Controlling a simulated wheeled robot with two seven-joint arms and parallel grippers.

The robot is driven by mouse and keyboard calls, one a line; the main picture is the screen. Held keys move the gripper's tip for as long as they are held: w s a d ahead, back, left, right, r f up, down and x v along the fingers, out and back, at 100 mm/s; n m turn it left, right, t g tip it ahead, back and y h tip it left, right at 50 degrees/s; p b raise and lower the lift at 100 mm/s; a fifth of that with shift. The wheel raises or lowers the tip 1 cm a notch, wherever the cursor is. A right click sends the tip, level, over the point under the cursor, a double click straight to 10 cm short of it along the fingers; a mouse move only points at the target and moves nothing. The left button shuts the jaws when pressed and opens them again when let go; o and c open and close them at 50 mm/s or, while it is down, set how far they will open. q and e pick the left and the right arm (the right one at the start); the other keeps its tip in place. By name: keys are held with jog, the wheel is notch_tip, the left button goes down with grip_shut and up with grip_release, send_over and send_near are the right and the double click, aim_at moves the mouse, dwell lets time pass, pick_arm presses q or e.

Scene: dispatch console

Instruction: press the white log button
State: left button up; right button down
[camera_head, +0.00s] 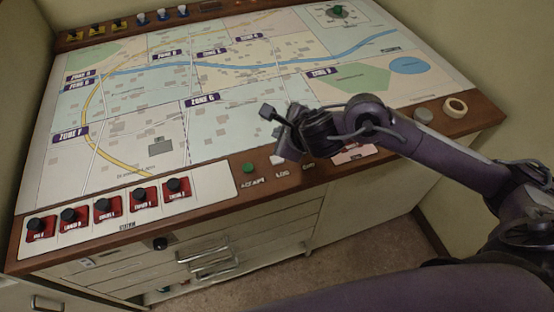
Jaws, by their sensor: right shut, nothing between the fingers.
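The white log button (277,160) shows as a small pale patch on the wooden front edge of the console, above a small white label. Part of it seems hidden by my right gripper (287,151). This gripper comes in from the right, is shut with nothing in it, and points down beside the button, at its upper right in the picture. I cannot tell whether the fingertips touch the button. My left gripper is not in view.
A green button (248,168) sits just left of the white one. Several black knobs on red bases (107,209) line the front-left panel. A tape roll (455,107) and a grey round object (423,116) lie at the right. The map board (230,130) is mostly flat and clear.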

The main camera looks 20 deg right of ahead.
aim_at(280, 161)
notch_tip(280, 161, down, 7)
jog(key=b, duration=0.5)
jog(key=shift+r, duration=0.2)
jog(key=shift+f+b, duration=0.4)
jog(key=shift+b, duration=0.15)
dwell(1.0)
jog(key=shift+f+b, duration=0.35)
jog(key=shift+b, duration=0.2)
jog(key=shift+f+b, duration=0.45)
jog(key=shift+b, duration=0.05)
dwell(0.5)
jog(key=shift+r, duration=0.15)
jog(key=shift+r+p, duration=0.65)
jog(key=shift+r, duration=0.1)
